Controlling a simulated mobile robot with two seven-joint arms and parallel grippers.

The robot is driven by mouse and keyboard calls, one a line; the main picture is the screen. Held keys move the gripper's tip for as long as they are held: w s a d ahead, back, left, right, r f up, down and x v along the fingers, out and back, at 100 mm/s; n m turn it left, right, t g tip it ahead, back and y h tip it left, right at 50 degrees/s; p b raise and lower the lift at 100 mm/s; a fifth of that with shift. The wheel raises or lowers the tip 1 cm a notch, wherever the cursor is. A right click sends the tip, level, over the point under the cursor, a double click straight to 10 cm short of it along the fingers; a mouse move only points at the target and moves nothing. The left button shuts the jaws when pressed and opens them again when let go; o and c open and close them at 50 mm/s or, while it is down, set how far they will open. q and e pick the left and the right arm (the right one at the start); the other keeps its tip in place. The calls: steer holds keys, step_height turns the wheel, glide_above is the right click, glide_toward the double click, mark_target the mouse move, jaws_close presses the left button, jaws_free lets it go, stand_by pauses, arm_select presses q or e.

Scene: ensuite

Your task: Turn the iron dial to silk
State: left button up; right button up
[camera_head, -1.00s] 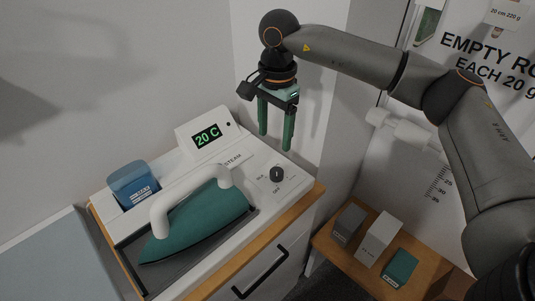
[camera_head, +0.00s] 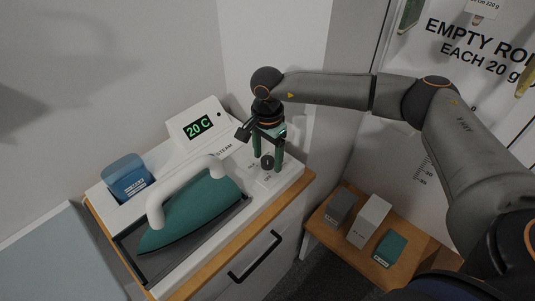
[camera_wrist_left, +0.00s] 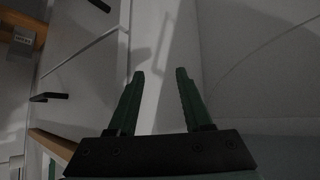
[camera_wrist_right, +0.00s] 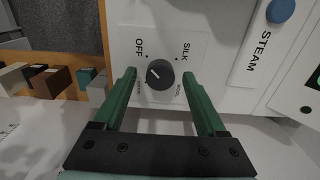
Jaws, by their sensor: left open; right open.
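The iron dial (camera_wrist_right: 160,74) is a black round knob on a white plate. OFF, SILK and WOOL are printed around it, and a further label is partly covered by a finger. Its white mark points towards the OFF dot. In the head view the dial (camera_head: 267,162) is between the fingers of my right gripper (camera_head: 267,165). The right wrist view shows this gripper (camera_wrist_right: 159,77) open, one finger each side of the dial; contact cannot be told. My left gripper (camera_wrist_left: 160,74) is open and empty, facing pale surfaces.
A green iron (camera_head: 190,216) with a white handle lies on the white station. Its display (camera_head: 199,127) reads 20 C. A blue box (camera_head: 127,178) stands behind. A blue STEAM button (camera_wrist_right: 280,11) is near the dial. Several small boxes sit on a wooden shelf (camera_head: 328,236).

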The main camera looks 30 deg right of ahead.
jaws_close()
stand_by(0.6)
